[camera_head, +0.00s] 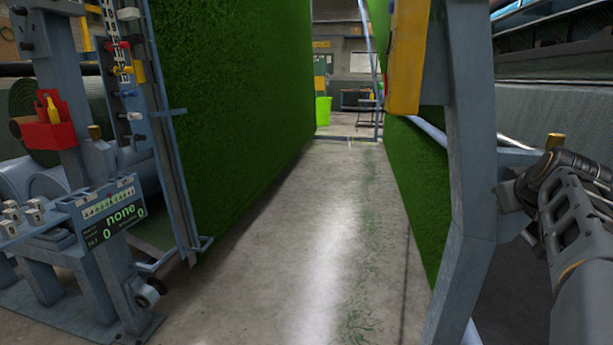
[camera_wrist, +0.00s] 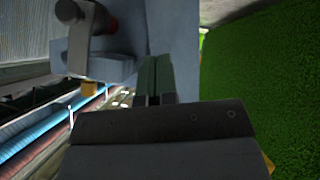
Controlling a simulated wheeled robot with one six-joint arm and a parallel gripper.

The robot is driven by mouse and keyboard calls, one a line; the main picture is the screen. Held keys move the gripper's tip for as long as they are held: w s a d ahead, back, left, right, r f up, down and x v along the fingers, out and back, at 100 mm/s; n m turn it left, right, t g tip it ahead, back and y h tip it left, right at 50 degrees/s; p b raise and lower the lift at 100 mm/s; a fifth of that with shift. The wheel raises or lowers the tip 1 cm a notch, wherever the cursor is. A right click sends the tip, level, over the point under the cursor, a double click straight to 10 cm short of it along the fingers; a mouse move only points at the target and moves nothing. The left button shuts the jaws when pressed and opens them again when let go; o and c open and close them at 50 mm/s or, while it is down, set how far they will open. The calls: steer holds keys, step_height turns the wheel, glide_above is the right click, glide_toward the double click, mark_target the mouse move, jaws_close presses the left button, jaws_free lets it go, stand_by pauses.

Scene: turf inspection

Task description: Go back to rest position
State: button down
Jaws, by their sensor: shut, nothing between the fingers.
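My gripper (camera_wrist: 157,82) shows in the wrist view with its two dark fingers side by side, shut and holding nothing. A grey-blue machine frame is close beyond the fingertips, with a grey bracket (camera_wrist: 85,30) with a red part at the upper left; I cannot tell whether the fingers touch it. In the head view my arm (camera_head: 575,215) is at the right edge, beside the grey upright post (camera_head: 472,170). The gripper is not clearly seen there.
Green turf sheets hang at the left (camera_head: 225,100) and right (camera_head: 408,170) of a clear concrete aisle (camera_head: 300,235). A control stand with a display (camera_head: 112,218) and a red holder (camera_head: 48,130) stands at left. A yellow box (camera_head: 408,55) is on the right post. A green bin (camera_head: 323,111) stands far back.

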steer(key=s+a+r+g+y+p, duration=0.2)
steer(key=a+r+p, duration=0.1)
steer(key=a+p, duration=0.6)
steer(key=s+a+r+g+y+p, duration=0.1)
steer(key=s+a+r+p, duration=0.15)
steer(key=a+p, duration=0.55)
steer(key=s+a+r+g+y+p, duration=0.1)
steer(key=s+a+g+p, duration=0.2)
steer(key=s+a+p, duration=0.6)
steer(key=s+p, duration=0.2)
steer(key=p, duration=0.2)
steer(key=shift+a+r+g, duration=0.3)
steer(key=shift+w, duration=0.1)
